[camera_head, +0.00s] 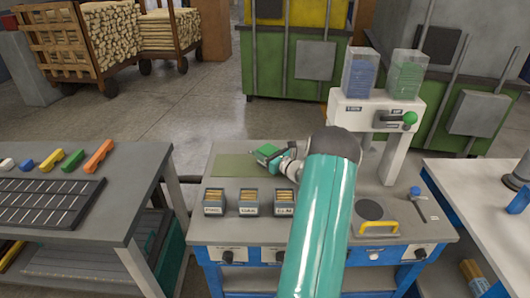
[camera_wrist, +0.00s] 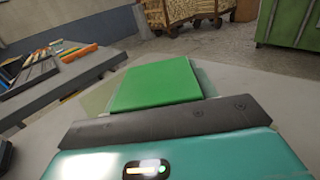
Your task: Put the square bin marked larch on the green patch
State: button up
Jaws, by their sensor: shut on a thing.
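The green patch (camera_head: 232,166) lies flat at the back left of the grey worktop, and part of it shows in the wrist view (camera_wrist: 97,98). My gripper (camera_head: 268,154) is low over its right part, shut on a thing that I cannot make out. A bright green, flat-topped square shape (camera_wrist: 155,83) is in front of the gripper's dark bar in the wrist view. Three square bins with pale sticks stand in a row in front of the patch: left (camera_head: 214,209), middle (camera_head: 249,209) and right (camera_head: 283,209). Their labels are too small to read surely.
My arm hides the worktop right of the row. A white dispenser (camera_head: 375,110) stands at the back right, with a round dark plate (camera_head: 370,210) and yellow handle (camera_head: 378,228) in front. A side table (camera_head: 130,190) stands left, another (camera_head: 470,205) right. The patch's left part is clear.

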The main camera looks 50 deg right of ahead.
jog(key=o, duration=1.1)
jog(key=shift+f, duration=0.1)
jog(key=shift+c, duration=0.2)
jog(key=shift+s, duration=0.25)
jog(key=s, duration=0.3)
jog(key=s+a, duration=0.1)
jog(key=s, duration=0.7)
jog(key=shift+s+a, duration=0.2)
jog(key=shift+s, duration=0.05)
